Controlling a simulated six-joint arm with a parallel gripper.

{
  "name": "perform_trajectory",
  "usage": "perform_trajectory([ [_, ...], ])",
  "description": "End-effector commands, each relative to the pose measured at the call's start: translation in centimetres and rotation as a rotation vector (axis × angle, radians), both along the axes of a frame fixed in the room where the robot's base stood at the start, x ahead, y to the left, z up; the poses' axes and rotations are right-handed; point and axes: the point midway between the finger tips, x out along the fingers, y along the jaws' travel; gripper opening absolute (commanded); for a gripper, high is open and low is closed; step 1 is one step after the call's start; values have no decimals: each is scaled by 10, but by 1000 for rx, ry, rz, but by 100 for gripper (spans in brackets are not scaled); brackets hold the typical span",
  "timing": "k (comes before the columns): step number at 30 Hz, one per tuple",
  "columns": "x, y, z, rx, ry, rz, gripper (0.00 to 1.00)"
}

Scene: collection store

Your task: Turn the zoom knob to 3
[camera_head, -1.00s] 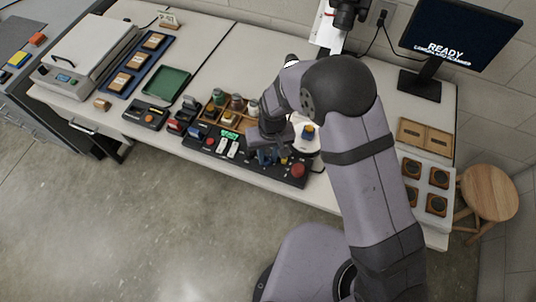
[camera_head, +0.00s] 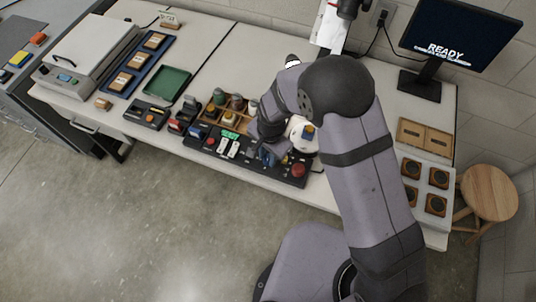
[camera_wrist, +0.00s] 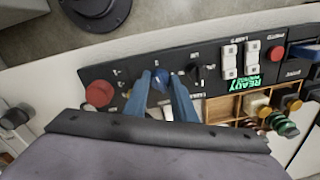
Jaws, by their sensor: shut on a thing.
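A blue knob (camera_wrist: 160,80) sits on the black control panel (camera_wrist: 128,72) in the wrist view. My gripper (camera_wrist: 160,78) has its two blue fingers on either side of the knob and is shut on it. In the head view my gripper (camera_head: 268,157) is at the right part of the panel (camera_head: 240,163), largely hidden by my wrist. A black knob (camera_wrist: 197,72) stands just right of the blue one in the wrist view. The markings around the knobs are too small to read, so the blue knob's setting cannot be told.
A red button (camera_wrist: 99,93) is left of the knob in the wrist view. White switches (camera_wrist: 229,60) and a green READY display (camera_wrist: 243,85) are to the right. A wooden rack (camera_wrist: 220,109) with coloured knobs stands close behind the panel. The monitor (camera_head: 462,35) reads READY.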

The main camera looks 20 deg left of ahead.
Motion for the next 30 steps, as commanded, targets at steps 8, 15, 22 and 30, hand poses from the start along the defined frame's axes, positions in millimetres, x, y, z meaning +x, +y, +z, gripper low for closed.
perform_trajectory([
  [8,1,1,1,2,-3,-167,2],
  [15,1,1,1,2,-3,-235,2],
  [22,1,1,1,2,-2,-249,2],
  [30,1,1,1,2,-2,-248,31],
])
